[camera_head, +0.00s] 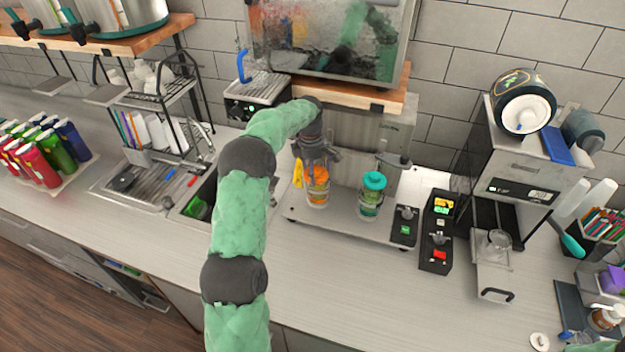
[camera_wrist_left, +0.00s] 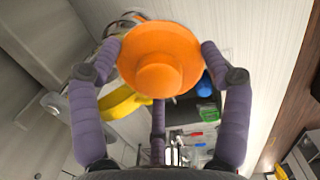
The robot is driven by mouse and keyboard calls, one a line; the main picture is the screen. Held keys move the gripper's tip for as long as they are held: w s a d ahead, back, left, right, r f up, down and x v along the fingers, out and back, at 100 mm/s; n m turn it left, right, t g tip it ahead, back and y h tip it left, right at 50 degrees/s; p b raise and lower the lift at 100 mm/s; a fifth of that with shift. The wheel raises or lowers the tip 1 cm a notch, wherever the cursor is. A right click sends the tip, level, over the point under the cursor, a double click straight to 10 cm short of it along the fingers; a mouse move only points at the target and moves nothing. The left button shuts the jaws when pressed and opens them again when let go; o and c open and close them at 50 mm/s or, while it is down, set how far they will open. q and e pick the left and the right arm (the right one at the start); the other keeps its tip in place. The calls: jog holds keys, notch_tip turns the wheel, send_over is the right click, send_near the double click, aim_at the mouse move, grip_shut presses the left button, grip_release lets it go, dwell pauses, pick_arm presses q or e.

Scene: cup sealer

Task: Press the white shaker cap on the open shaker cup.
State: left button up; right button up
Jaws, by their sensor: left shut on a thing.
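My left gripper (camera_head: 317,158) is over the left of two cups on the sealing stand and points down. Its fingers (camera_wrist_left: 160,85) are shut around an orange cap (camera_wrist_left: 160,62) with a raised round knob. The orange cap (camera_head: 317,176) sits at the top of a clear cup (camera_head: 317,197); I cannot tell whether it is fully seated. In the wrist view the cap hides the cup. The cap I hold is orange, not white. A small white round piece (camera_head: 539,341) lies at the lower right; I cannot tell whether it is a cap.
A yellow item (camera_head: 298,173) is close on the left. The tank shelf (camera_head: 390,98) overhangs behind. Control boxes (camera_head: 437,232) and a coffee machine (camera_head: 520,165) stand right. The front counter (camera_head: 370,290) is clear.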

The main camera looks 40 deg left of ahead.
pick_arm(q)
jog(key=w+a+r+n+y+p, duration=0.1)
jog(key=w+a+r+n+p, duration=0.25)
jog(key=w+n, duration=0.65)
jog(key=s+f+n+b, duration=0.2)
jog(key=s+f+b, duration=0.1)
jog(key=f, duration=0.3)
jog(key=shift+s+d+f+n+b, duration=0.2)
jog(key=shift+n+b, duration=0.1)
jog(key=shift+b, duration=0.25)
jog(key=shift+r, duration=0.15)
dwell(1.0)
jog(key=shift+f, duration=0.2)
dwell(0.6)
jog(key=shift+p, duration=0.35)
dwell(0.5)
